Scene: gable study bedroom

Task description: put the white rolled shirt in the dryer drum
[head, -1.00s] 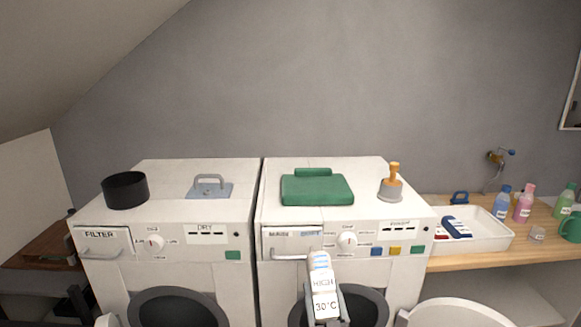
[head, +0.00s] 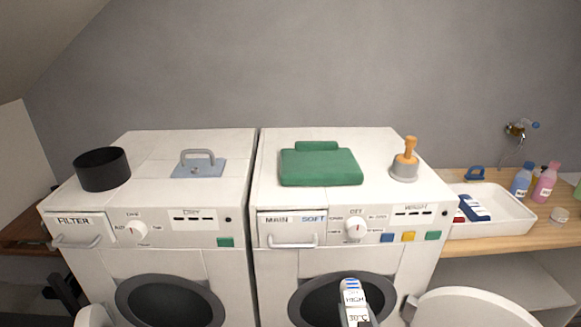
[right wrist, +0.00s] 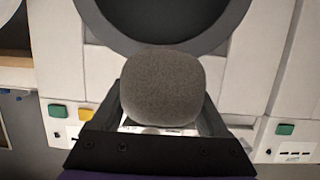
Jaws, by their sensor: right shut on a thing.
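The dryer (head: 130,258), marked FILTER and DRY, is the left machine. Its dark round drum opening (head: 170,303) shows at the lower left. My left gripper is not in view.
The right-hand machine (head: 280,275) has its round white door (head: 470,310) swung out to the right. A black pot (head: 102,170) stands on the dryer. A white tray (head: 515,222) is at right.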

